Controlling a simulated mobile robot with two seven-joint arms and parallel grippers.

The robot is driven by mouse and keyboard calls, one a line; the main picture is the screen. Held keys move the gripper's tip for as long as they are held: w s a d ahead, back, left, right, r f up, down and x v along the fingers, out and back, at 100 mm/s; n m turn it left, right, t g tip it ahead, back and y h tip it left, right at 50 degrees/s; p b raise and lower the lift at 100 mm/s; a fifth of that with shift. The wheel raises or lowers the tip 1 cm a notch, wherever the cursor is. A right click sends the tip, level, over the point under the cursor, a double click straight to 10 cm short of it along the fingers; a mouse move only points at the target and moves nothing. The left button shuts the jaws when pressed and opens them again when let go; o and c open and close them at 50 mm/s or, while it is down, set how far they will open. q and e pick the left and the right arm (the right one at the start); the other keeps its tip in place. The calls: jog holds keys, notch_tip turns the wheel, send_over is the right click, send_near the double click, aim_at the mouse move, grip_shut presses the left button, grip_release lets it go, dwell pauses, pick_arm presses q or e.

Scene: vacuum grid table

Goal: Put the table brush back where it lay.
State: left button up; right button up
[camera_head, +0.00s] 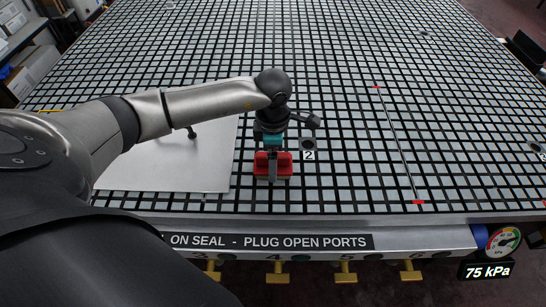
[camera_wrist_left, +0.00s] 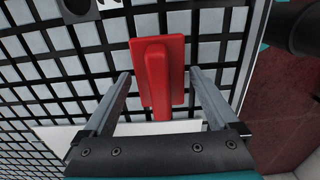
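In the head view my left gripper (camera_head: 272,165) partly hides the brush. My right gripper is not in view.
A pale flat sheet (camera_head: 200,175) with a dark knob (camera_head: 191,132) lies left of the brush. A dark round port (camera_head: 308,144) is just right of it. A thin line with red ends (camera_head: 400,150) lies further right. A gauge (camera_head: 504,241) reads 75 kPa. The grid behind is largely clear.

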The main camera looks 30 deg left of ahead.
pick_arm(q)
jog(key=shift+o, duration=0.2)
jog(key=shift+r, duration=0.1)
notch_tip(320, 180, up, 12)
jog(key=p, duration=0.1)
dwell(0.3)
